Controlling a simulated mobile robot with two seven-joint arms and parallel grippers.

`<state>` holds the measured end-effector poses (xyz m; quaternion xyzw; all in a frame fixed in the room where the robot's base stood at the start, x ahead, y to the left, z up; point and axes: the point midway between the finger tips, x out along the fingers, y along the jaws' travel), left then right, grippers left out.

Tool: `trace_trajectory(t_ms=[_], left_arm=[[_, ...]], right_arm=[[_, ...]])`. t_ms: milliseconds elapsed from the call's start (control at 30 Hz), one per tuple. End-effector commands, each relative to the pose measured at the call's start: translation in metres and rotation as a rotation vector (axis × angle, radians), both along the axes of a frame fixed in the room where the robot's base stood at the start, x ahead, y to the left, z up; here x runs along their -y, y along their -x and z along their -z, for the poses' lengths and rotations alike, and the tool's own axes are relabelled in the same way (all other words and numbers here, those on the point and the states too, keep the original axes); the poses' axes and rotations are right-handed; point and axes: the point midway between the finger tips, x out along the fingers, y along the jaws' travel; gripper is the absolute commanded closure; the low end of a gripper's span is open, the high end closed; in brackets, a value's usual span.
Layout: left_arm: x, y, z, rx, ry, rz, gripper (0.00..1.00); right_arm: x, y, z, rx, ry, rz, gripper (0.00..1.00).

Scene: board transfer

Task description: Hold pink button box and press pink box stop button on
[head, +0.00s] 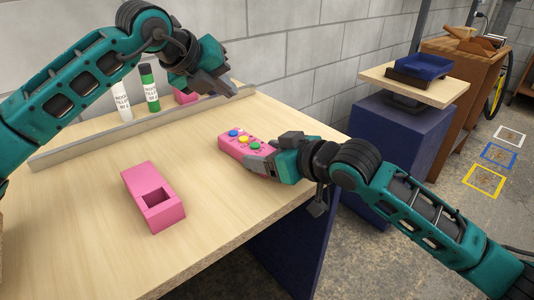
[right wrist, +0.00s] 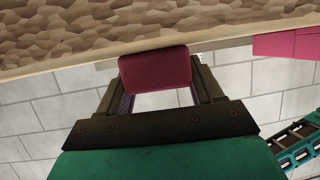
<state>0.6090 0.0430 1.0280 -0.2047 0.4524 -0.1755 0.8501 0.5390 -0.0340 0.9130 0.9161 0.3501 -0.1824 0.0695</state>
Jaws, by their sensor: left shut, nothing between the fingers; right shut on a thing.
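The pink button box (head: 246,152) lies on the wooden table, with blue, yellow, green and red buttons on its top. My right gripper (head: 262,164) is shut on its near right end; the fingers hide that end. In the right wrist view the end of the pink button box (right wrist: 155,68) sits between the two fingers of my right gripper (right wrist: 158,92). My left gripper (head: 228,92) is shut and empty, raised above the back of the table, behind and apart from the box.
A pink block with a square opening (head: 154,197) lies at the front left of the table. White (head: 121,101) and green (head: 150,93) bottles and another pink thing (head: 185,97) stand behind a low rail (head: 130,129). The table's middle is clear.

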Motion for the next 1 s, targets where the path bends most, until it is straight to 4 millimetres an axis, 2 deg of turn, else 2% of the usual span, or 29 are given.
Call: trace_trajectory(t_ms=[133,167,433,767,1000], left_arm=[[0.0,0.0,0.0,0.0,0.0,0.0,1.0],[0.0,0.0,0.0,0.0,0.0,0.0,1.0],[0.0,0.0,0.001,0.0,0.0,0.0,1.0],[0.0,0.0,0.001,0.0,0.0,0.0,1.0],[0.0,0.0,0.001,0.0,0.0,0.0,1.0]], right_arm=[[0.0,0.0,0.0,0.0,0.0,0.0,0.71],[0.0,0.0,0.0,0.0,0.0,0.0,0.32],[0.0,0.0,0.0,0.0,0.0,0.0,0.07],[0.002,0.002,-0.001,0.0,0.0,0.0,0.05],[0.022,0.024,-0.013,0.001,0.002,0.0,0.05]])
